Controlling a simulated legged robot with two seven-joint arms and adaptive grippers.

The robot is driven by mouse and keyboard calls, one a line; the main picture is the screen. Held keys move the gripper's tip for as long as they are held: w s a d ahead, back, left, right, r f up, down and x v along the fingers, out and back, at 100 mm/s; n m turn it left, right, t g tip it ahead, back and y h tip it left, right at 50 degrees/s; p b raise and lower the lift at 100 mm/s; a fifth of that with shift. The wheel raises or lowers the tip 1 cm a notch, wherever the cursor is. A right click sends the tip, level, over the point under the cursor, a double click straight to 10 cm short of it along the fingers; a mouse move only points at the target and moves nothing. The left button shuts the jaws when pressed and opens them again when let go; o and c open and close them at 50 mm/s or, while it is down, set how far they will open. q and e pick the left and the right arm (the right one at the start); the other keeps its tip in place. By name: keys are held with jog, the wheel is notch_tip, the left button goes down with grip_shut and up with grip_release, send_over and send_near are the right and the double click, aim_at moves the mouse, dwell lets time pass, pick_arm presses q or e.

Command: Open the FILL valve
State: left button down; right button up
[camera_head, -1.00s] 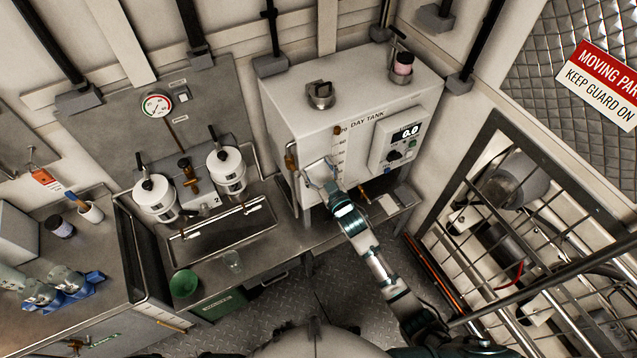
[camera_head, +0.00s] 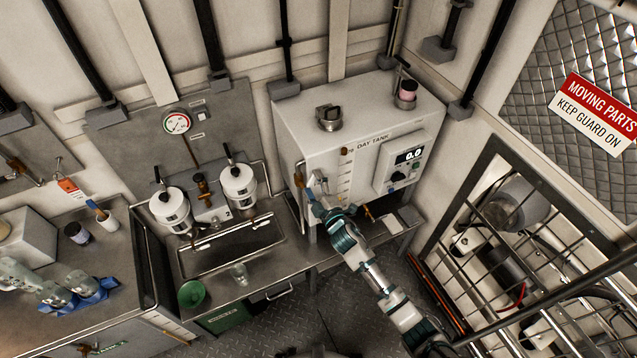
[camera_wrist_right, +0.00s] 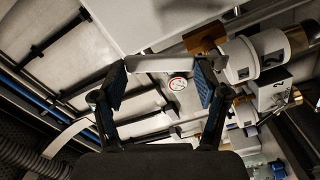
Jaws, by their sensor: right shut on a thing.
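The white day tank (camera_head: 345,140) stands at the centre back of the head view, with a level scale and a control box (camera_head: 408,158) reading 0.0. A brass fitting (camera_head: 298,180) is on its left front edge. No FILL label is readable. My right gripper (camera_head: 318,186) is at the tank's left front, just right of this fitting. In the right wrist view, my right gripper's blue-padded fingers (camera_wrist_right: 160,85) are either side of a pale bar (camera_wrist_right: 160,64), closed on it. Whether the bar belongs to the FILL valve cannot be told. My left gripper is not in view.
Two white filter canisters (camera_head: 238,187) stand left of the tank above a steel sink tray (camera_head: 230,248). A green bowl (camera_head: 192,294) and a clear cup (camera_head: 239,274) are on the bench. A caged machine (camera_head: 505,250) is at the right. Another brass handle (camera_head: 368,212) sits under the tank.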

jog(key=n, duration=0.1)
jog(key=a+n, duration=0.1)
jog(key=shift+s+a+r+n, duration=0.2)
jog(key=shift+s+r+n, duration=0.05)
jog(key=shift+r+n, duration=0.15)
jog(key=shift+s+a+f+n+p, duration=0.1)
jog(key=shift+s+a+n+p, duration=0.2)
jog(key=shift+n, duration=0.45)
jog(key=shift+s+a+f+n+p, duration=0.1)
jog(key=shift+a+n, duration=0.25)
jog(key=shift+n, duration=0.4)
jog(key=o, duration=1.7)
jog(key=shift+a+f, duration=0.1)
jog(key=shift+f, duration=0.05)
jog(key=v, duration=1.1)
jog(key=shift+s+a+f, duration=0.1)
jog(key=shift+s+f, duration=0.05)
jog(key=shift+s, duration=0.1)
